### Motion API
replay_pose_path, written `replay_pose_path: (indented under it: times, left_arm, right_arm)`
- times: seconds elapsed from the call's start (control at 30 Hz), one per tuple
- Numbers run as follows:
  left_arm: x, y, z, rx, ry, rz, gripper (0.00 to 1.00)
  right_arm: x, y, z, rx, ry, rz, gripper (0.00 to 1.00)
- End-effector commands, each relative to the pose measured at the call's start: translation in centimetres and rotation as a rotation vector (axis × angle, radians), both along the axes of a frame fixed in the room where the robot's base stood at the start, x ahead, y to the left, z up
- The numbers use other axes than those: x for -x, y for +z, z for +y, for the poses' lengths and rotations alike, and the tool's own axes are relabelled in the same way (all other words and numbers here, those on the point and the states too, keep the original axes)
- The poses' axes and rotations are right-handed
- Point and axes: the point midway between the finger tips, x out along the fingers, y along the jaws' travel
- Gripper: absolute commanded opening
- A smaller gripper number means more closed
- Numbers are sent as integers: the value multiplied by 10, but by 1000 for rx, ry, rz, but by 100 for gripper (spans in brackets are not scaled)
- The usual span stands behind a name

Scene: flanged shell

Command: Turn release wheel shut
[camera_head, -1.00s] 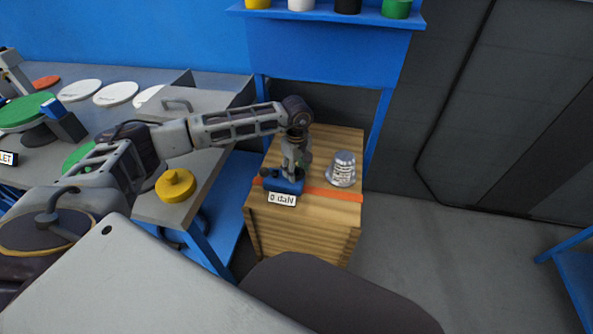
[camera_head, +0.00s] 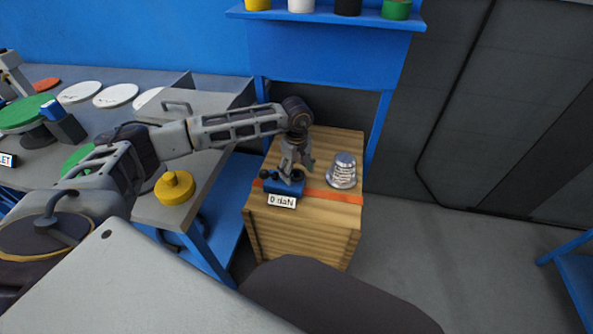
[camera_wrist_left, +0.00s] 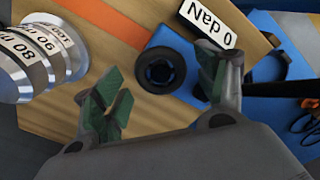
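The release wheel is a small dark round knob (camera_wrist_left: 160,70) on a blue device (camera_head: 285,188) with a white "0 daN" label (camera_head: 282,200). The device sits on the wooden crate (camera_head: 300,228). My left gripper (camera_head: 298,170) is above the device, pointing down. In the left wrist view its green-padded fingers (camera_wrist_left: 158,92) are spread wide and empty. The wheel appears in the gap between them, nearer the right finger; I see no contact. In the head view the gripper partly hides the wheel. My right gripper is not in view.
A silver, printed flanged shell (camera_head: 342,170) stands on the crate right of the device, close to the gripper. An orange stripe (camera_head: 335,195) crosses the crate. Left is a grey bench (camera_head: 215,133) with a yellow knobbed disc (camera_head: 175,187). Above is a blue shelf (camera_head: 325,16).

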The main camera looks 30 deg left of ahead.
Motion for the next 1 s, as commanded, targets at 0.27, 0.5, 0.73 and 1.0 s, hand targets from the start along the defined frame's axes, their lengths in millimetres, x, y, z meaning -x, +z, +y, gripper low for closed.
replay_pose_path:
  times: [0.27,0.5,0.73,1.0]
  left_arm:
    - [1,0,0,-1,0,2,73]
    - [0,10,0,0,0,0,73]
    - [0,37,0,0,-1,0,73]
    - [0,77,0,-1,0,0,73]
  right_arm:
    - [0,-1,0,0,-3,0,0]
    - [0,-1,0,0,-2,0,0]
    - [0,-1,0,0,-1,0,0]
    - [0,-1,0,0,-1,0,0]
